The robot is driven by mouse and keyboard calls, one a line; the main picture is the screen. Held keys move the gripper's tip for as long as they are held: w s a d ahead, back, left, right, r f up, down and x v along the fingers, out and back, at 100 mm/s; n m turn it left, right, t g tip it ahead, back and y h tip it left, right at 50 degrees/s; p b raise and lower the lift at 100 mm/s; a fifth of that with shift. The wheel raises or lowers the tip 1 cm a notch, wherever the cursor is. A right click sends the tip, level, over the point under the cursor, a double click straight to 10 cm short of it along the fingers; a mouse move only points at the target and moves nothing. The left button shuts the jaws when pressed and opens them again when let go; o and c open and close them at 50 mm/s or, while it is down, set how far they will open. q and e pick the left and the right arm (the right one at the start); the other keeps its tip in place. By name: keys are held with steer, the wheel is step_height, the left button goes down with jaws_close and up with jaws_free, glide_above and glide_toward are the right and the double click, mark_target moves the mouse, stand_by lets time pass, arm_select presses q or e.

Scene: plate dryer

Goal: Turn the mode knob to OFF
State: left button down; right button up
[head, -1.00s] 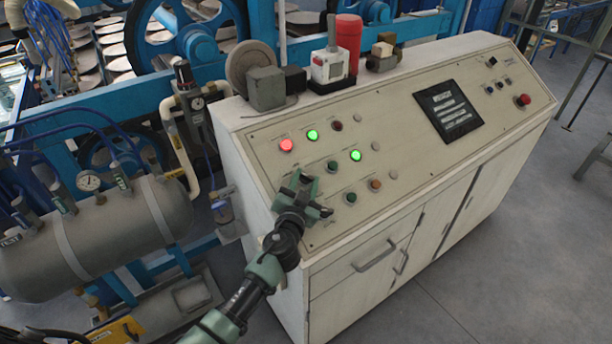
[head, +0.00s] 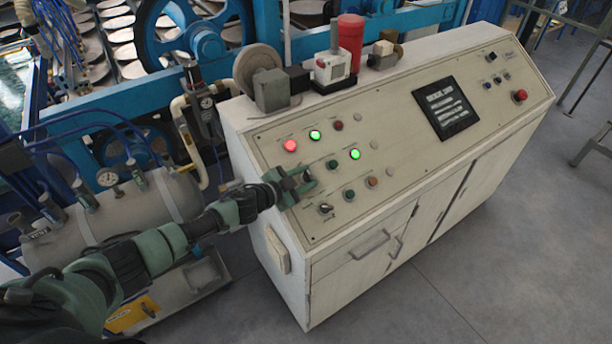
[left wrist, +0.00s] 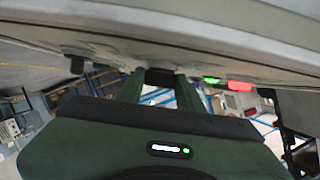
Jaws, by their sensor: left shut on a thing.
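My left gripper (head: 307,181) is at the left end of the middle row of controls on the sloped panel (head: 400,150). In the left wrist view, its two fingers (left wrist: 162,84) close on the sides of a dark knob (left wrist: 160,76). In the head view the gripper hides most of this knob. Another dark selector knob (head: 326,209) shows uncovered at the left end of the lower row. The labels are too small to read, so I cannot tell which knob is the mode knob or where the held one points. My right gripper is not in view.
Close by are a lit red lamp (head: 290,146), lit green lamps (head: 315,135) and several unlit buttons. A dark screen (head: 447,109) and a red button (head: 520,96) sit farther right. A grey tank (head: 120,215) lies under my left arm.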

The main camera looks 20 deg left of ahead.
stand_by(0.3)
arm_select(q)
steer(key=c, duration=0.9)
jaws_free()
steer(key=b+v, duration=0.1)
steer(key=v, duration=0.6)
steer(key=shift+w+a+f, duration=0.1)
steer(key=shift+s+a+r, duration=0.15)
steer(key=shift+s+r, duration=0.1)
steer(key=shift+s, duration=0.15)
